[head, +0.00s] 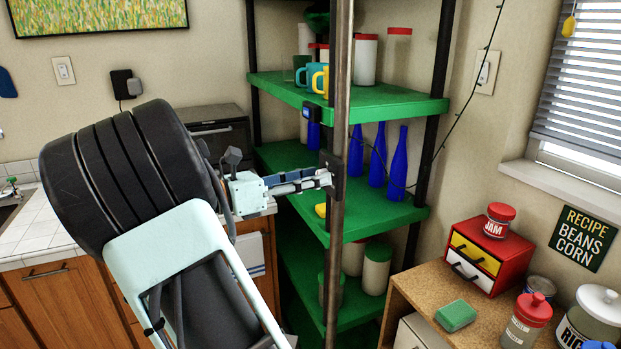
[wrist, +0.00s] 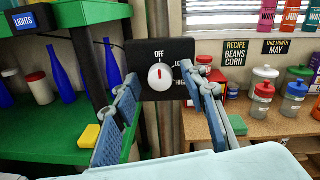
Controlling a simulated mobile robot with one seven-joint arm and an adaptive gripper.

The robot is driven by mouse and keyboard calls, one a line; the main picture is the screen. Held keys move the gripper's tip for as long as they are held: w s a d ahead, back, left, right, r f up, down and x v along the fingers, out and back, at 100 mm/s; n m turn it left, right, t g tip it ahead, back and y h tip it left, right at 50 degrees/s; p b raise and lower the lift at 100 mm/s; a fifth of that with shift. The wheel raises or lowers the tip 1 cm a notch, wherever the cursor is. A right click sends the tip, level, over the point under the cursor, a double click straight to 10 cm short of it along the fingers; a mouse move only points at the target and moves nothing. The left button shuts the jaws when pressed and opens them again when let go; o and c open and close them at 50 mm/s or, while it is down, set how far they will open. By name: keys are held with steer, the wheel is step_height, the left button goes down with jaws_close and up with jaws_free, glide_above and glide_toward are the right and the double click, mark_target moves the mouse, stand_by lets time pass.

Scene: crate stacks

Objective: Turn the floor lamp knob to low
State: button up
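The floor lamp's metal pole (head: 340,120) runs upright in front of the green shelves. A black switch plate (wrist: 175,52) is on the pole, with OFF at the top and LOW and HIGH at its right, partly hidden by my right finger. The round white knob (wrist: 160,77) has a red mark pointing up at OFF. My gripper (wrist: 163,88) is open, with one finger at each side of the knob; I cannot tell whether either touches it. In the head view my gripper (head: 328,180) reaches the plate on the pole, and the knob is hidden.
Green shelves (head: 400,106) with blue bottles (head: 398,158) and mugs stand close behind the pole. A LIGHTS box (wrist: 31,20) is on a shelf edge. A wooden counter (head: 440,285) with a red drawer box (head: 480,255) and jars is at the right.

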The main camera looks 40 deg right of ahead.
jaws_close()
steer(key=shift+m, duration=0.3)
steer(key=m+b, duration=0.1)
steer(key=m, duration=0.4)
steer(key=m+b, duration=0.1)
steer(key=m, duration=0.5)
steer(key=shift+s+f+b, duration=0.1)
steer(key=shift+f+b, duration=0.1)
steer(key=shift+b, duration=0.1)
steer(key=shift+m, duration=0.3)
jaws_free()
